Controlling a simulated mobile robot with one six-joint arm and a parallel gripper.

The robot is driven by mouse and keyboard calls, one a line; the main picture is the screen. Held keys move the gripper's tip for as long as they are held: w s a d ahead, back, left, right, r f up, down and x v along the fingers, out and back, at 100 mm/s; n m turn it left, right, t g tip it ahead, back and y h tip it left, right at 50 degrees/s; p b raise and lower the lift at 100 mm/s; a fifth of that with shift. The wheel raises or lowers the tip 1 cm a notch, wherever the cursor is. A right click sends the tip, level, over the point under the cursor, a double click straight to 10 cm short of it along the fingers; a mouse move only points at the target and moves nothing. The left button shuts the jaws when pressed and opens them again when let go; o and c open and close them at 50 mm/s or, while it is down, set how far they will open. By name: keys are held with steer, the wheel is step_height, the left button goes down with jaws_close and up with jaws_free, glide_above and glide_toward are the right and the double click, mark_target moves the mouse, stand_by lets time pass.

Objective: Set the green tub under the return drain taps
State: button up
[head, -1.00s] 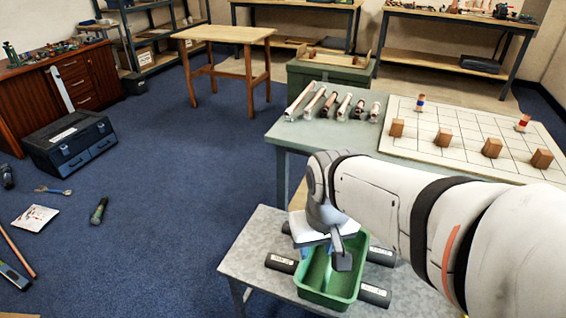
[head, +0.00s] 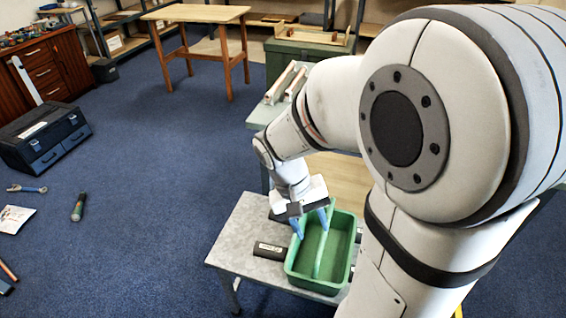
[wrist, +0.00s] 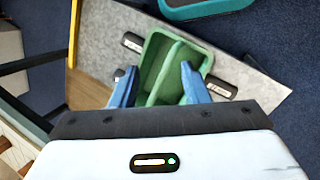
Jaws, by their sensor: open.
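The green tub (head: 312,284) stands upright on a small grey table (head: 238,240). It is empty and has a divider along its middle; it also shows in the wrist view (wrist: 154,60). My gripper (head: 311,222) is open, with its blue fingers pointing down at the tub's far end. In the wrist view my gripper (wrist: 158,68) has one finger just left of the tub and the other in front of the right compartment. I cannot tell if either finger touches it. No drain taps can be made out.
Black labelled blocks (head: 269,250) lie on the table around the tub. Behind it is a bench (head: 258,116) with copper pipes, mostly hidden by my arm. A wooden table (head: 197,14) and a black toolbox (head: 42,138) stand farther off. The blue floor at left is mostly open.

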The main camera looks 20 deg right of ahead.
mark_target(323, 242)
steer(key=w+d+f+h, duration=0.2)
steer(key=w+f+h, duration=0.3)
steer(key=f+h, duration=0.3)
steer(key=w+d+f+h, duration=0.2)
steer(key=w+f+h, duration=0.4)
steer(key=f, duration=0.5)
steer(key=s+d+t+p, duration=0.1)
steer(key=d, duration=0.6)
steer(key=shift+s+d+r+h, duration=0.3)
steer(key=shift+r+h, duration=0.1)
steer(key=shift+c, duration=0.2)
jaws_close()
